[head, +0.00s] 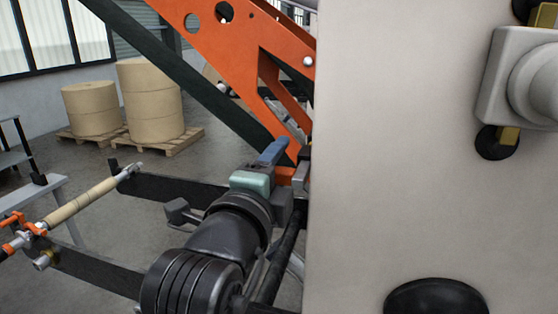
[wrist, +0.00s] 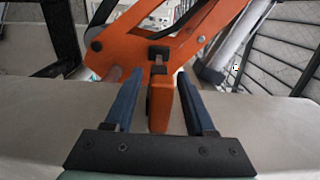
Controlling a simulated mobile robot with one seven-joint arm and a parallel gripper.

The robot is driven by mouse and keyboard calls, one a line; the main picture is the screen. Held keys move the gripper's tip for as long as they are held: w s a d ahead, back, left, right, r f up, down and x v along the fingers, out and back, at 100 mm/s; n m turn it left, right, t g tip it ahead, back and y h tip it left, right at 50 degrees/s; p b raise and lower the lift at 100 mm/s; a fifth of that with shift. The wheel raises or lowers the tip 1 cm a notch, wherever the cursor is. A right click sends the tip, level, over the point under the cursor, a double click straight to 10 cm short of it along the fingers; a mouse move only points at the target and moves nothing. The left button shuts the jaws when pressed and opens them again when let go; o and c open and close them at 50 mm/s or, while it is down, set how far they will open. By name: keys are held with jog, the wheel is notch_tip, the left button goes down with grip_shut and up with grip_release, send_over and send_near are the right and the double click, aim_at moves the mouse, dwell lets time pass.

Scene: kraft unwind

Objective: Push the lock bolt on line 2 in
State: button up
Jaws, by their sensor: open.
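My gripper (head: 273,152) has blue fingers and reaches toward the foot of a large orange arm (head: 245,50) beside the pale cabinet. In the wrist view my gripper (wrist: 160,72) is open, with its fingers apart on either side of an orange upright tab (wrist: 161,108). I cannot tell whether the fingers touch the tab. A small black block (wrist: 159,52) sits on the orange part just beyond the fingertips. I cannot tell for sure which piece is the lock bolt.
A large pale cabinet (head: 400,150) fills the right of the head view, close beside my arm. Dark bars (head: 165,188) and a roller (head: 80,204) lie to the left. Brown paper rolls (head: 150,98) stand on pallets behind, with open floor around.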

grip_shut()
dwell(1.3)
